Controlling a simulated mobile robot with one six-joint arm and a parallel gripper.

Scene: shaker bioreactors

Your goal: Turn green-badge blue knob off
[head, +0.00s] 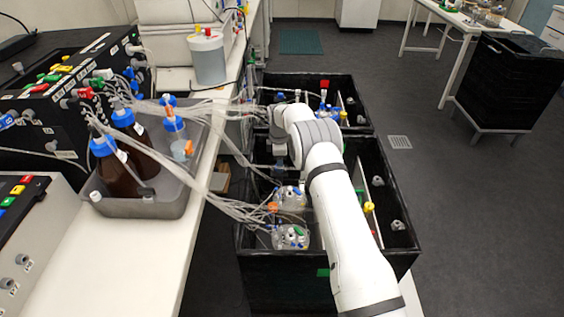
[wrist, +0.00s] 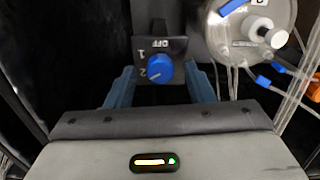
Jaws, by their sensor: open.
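In the wrist view, a blue knob (wrist: 159,68) sits on a small black switch plate marked OFF, 1 and 2 (wrist: 158,46). Its white mark appears to point toward the 2. My gripper (wrist: 160,80) is open, with one blue-grey finger on each side of the knob; whether they touch it is not clear. In the head view, my gripper (head: 279,155) reaches down into the far left part of the near black box (head: 285,277). A green badge (head: 322,272) is on that box's front wall. The knob is not visible there.
A steel-lidded vessel (wrist: 240,55) with tubes stands close to the right of my gripper. Vessels (head: 290,237) stand in the near box. A far black box (head: 355,95) carries a red badge (head: 324,84). Tubing (head: 225,205) runs from the bench.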

